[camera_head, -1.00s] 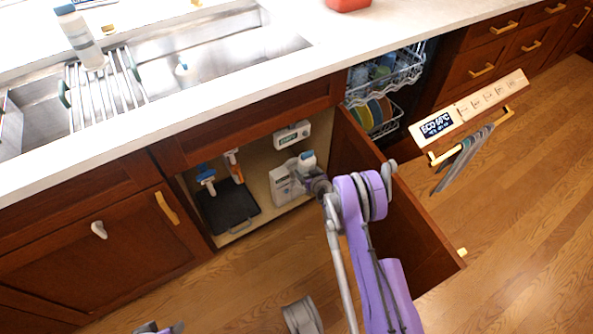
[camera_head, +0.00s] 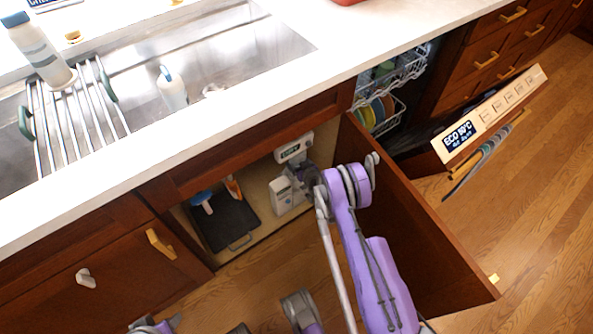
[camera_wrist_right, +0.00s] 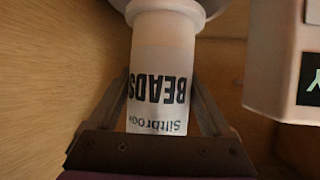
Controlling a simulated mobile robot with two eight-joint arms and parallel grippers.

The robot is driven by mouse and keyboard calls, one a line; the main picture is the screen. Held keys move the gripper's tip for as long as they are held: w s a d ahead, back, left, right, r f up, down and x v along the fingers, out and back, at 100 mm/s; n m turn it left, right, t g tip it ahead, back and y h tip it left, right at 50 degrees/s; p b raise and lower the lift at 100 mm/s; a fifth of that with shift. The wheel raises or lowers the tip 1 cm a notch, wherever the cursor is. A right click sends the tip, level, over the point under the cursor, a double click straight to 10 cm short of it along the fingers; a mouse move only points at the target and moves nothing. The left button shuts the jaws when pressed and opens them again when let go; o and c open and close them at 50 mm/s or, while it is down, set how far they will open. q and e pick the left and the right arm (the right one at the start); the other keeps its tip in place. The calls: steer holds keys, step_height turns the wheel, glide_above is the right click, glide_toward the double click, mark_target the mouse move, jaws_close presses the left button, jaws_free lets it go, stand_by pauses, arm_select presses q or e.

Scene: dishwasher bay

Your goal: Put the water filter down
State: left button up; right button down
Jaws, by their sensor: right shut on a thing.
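The water filter (camera_wrist_right: 160,70) is a pale cylinder with the dark lettering "BEADS" and "Siltbrook", upside down in the right wrist view. My right gripper (camera_wrist_right: 160,110) is shut on it, one finger on each side. In the head view my right gripper (camera_head: 308,178) is inside the open cabinet under the sink, and I cannot make out the filter there. A rounded grey-white surface lies at the filter's far end in the wrist view; whether they touch is unclear. Part of my left gripper (camera_head: 150,326) shows at the bottom edge; its jaws cannot be read.
A white device (camera_head: 283,194) stands in the cabinet beside my right gripper. A white unit (camera_head: 293,148) is on the back wall. A dark tray (camera_head: 232,224) and a blue-handled brush (camera_head: 202,198) are to the left. The open cabinet door (camera_head: 410,225) is to the right.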

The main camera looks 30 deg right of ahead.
steer(key=shift+f+b, duration=0.5)
steer(key=shift+f, duration=1.75)
steer(key=shift+f, duration=0.15)
jaws_free()
